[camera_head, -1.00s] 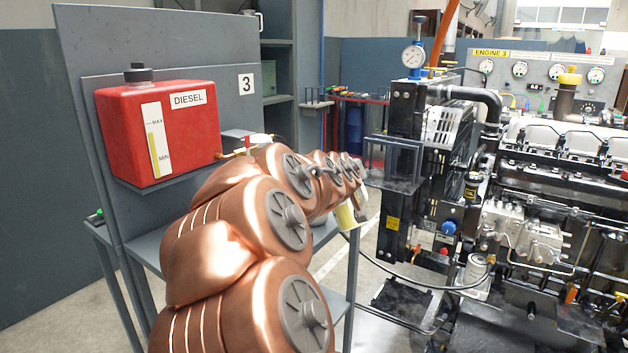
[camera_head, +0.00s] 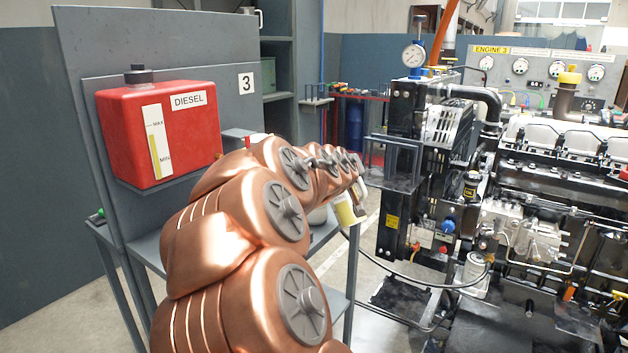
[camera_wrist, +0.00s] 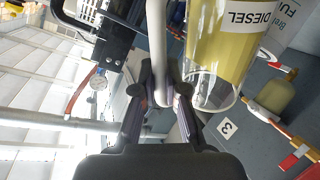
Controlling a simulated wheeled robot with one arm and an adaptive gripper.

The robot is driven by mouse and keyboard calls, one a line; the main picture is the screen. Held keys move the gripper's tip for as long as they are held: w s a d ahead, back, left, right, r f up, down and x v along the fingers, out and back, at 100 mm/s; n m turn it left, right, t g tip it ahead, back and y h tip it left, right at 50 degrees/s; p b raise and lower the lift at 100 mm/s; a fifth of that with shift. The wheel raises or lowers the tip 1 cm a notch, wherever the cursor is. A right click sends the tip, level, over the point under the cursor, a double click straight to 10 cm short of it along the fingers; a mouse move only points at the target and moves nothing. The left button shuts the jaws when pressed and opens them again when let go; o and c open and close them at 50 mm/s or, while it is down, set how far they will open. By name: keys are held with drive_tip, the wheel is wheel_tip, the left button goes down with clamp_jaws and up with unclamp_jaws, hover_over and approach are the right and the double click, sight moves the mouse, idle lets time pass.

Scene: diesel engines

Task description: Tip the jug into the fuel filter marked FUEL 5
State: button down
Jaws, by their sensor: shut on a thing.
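The jug (camera_wrist: 218,45) is a clear vessel with yellow liquid and a DIESEL label. My gripper (camera_wrist: 160,98) is shut on the jug's pale handle (camera_wrist: 156,45). In the head view the gripper is mostly hidden by my copper arm, and a pale yellow part of the jug (camera_head: 345,211) shows at the arm's end. No FUEL 5 mark is readable. A pale canister (camera_head: 475,274) sits low on the engine, and a black labelled canister (camera_head: 470,185) stands higher; I cannot tell which is the filter.
A red DIESEL tank (camera_head: 158,130) is on the stand at left, behind my arm. The engine (camera_head: 560,230) fills the right. A hose (camera_head: 410,284) crosses below.

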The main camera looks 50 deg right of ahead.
drive_tip(key=shift+w+d+r+n+g+y+p, duration=0.1)
drive_tip(key=shift+w+r+n+g+p, duration=0.2)
drive_tip(key=shift+p, duration=0.4)
drive_tip(key=shift+w+a+r+n+g+y+p, duration=0.15)
drive_tip(key=shift+r+p, duration=0.25)
drive_tip(key=shift+p, duration=0.35)
drive_tip(key=shift+w+d+r+n+g+y+p, duration=0.1)
drive_tip(key=shift+w+d+r+n+p, duration=0.2)
drive_tip(key=shift+p, duration=0.4)
idle(1.7)
drive_tip(key=shift+w+a+r+n+g+p, duration=0.1)
drive_tip(key=shift+w+r+n+g+p, duration=0.2)
drive_tip(key=shift+p, duration=1.2)
idle(2.6)
